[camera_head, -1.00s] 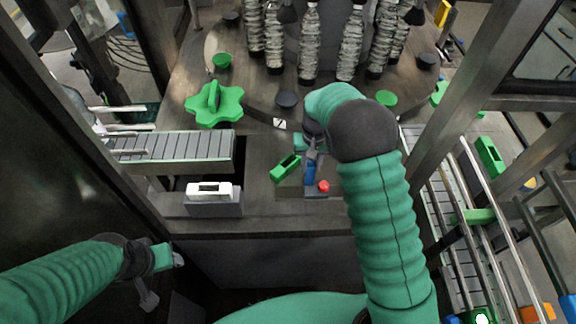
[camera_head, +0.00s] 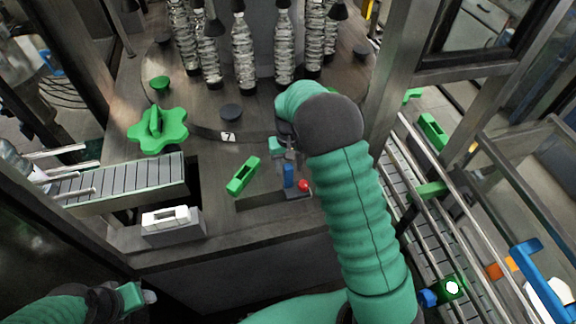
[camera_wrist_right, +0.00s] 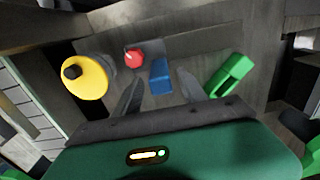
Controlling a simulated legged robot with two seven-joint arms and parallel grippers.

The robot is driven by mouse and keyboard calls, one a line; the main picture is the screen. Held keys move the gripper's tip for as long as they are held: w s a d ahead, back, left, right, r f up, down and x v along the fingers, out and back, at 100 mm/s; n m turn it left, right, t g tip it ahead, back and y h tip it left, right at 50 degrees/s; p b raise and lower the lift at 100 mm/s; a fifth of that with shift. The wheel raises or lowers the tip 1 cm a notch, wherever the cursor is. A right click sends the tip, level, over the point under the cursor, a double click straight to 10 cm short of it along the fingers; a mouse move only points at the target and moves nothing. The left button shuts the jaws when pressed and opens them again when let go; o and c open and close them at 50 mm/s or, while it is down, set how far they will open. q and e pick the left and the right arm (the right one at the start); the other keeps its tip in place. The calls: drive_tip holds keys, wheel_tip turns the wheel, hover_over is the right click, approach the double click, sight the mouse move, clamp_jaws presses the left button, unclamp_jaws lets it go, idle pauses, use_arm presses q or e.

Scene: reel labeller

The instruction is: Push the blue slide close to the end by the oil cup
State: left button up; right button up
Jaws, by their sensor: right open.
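The blue slide (camera_head: 288,176) is a small upright block on a dark plate (camera_head: 262,200) at the front of the machine. It also shows in the right wrist view (camera_wrist_right: 160,76). A red knob (camera_head: 304,185) stands beside it. My right gripper (camera_head: 287,157) is above and behind the slide. In the right wrist view its two fingers are apart, one on each side of the slide; I cannot tell whether they touch it. A yellow round part with a black cap (camera_wrist_right: 85,77), perhaps the oil cup, lies beyond the red knob. My left gripper (camera_head: 140,297) is low at the left, away from the slide.
A green slotted block (camera_head: 243,176) is close to the slide; it also shows in the right wrist view (camera_wrist_right: 230,75). A green star-shaped knob (camera_head: 157,131), a white block (camera_head: 166,218) and a conveyor (camera_head: 120,182) are at the left. A railed conveyor (camera_head: 425,225) is at the right.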

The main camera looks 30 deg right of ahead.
drive_tip(key=shift+w+r, duration=0.15)
wheel_tip(320, 180, up, 16)
drive_tip(key=b, duration=0.3)
drive_tip(key=shift+r+b, duration=0.2)
drive_tip(key=shift+b, duration=0.2)
drive_tip(key=s+a+f+n+t+b, duration=0.1)
drive_tip(key=s+a+f+b, duration=0.4)
drive_tip(key=s+f, duration=0.4)
drive_tip(key=s+a+f+n+t+b, duration=0.1)
drive_tip(key=s+a+f+n+b, duration=0.1)
drive_tip(key=s+a+f+b, duration=0.3)
drive_tip(key=s+a+f, duration=0.1)
drive_tip(key=s+f, duration=0.3)
drive_tip(key=f, duration=0.7)
drive_tip(key=shift+s+f+t, duration=0.2)
drive_tip(key=shift+f+t, duration=0.05)
drive_tip(key=shift+t, duration=0.05)
